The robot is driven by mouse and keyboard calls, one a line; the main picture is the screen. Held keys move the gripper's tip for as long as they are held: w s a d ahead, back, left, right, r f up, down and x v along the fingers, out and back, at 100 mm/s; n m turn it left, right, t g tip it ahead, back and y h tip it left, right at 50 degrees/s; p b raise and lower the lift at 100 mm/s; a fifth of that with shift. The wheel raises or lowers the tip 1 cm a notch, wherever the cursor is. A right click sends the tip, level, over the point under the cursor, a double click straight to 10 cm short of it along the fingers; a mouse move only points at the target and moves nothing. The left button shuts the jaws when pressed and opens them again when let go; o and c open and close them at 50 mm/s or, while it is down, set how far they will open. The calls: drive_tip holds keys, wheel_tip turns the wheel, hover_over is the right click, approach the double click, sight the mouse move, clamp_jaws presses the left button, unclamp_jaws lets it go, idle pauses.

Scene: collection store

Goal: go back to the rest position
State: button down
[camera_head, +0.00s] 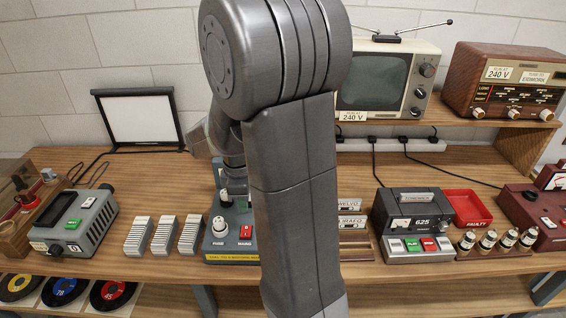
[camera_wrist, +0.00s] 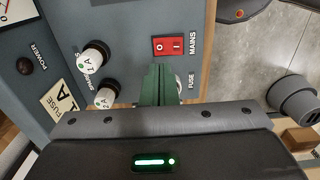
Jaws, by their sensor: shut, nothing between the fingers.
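My gripper (camera_wrist: 158,86) shows in the wrist view as narrow green fingers closed together, with nothing between them. It is over the grey-blue front of a mains unit (camera_wrist: 120,30), close to the red MAINS switch (camera_wrist: 168,45) and the FUSE label. A small silver round part, partly hidden, sits just right of the fingers; I cannot tell whether they touch it. In the head view my arm stands large in the middle, bent down over the same unit (camera_head: 219,246), and hides much of it and most of my gripper.
Card stacks (camera_head: 165,235) and a grey device (camera_head: 75,222) stand left of the unit. A tape player (camera_head: 412,222), a red tray (camera_head: 466,207) and several small cylinders (camera_head: 487,241) are right. A television (camera_head: 385,80) and a radio (camera_head: 505,82) sit on the raised shelf.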

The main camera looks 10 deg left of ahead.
sight(246, 228)
drive_tip(key=shift+f+b, duration=2.7)
drive_tip(key=shift+f, duration=0.75)
drive_tip(key=shift+r, duration=0.1)
drive_tip(key=shift+r, duration=0.15)
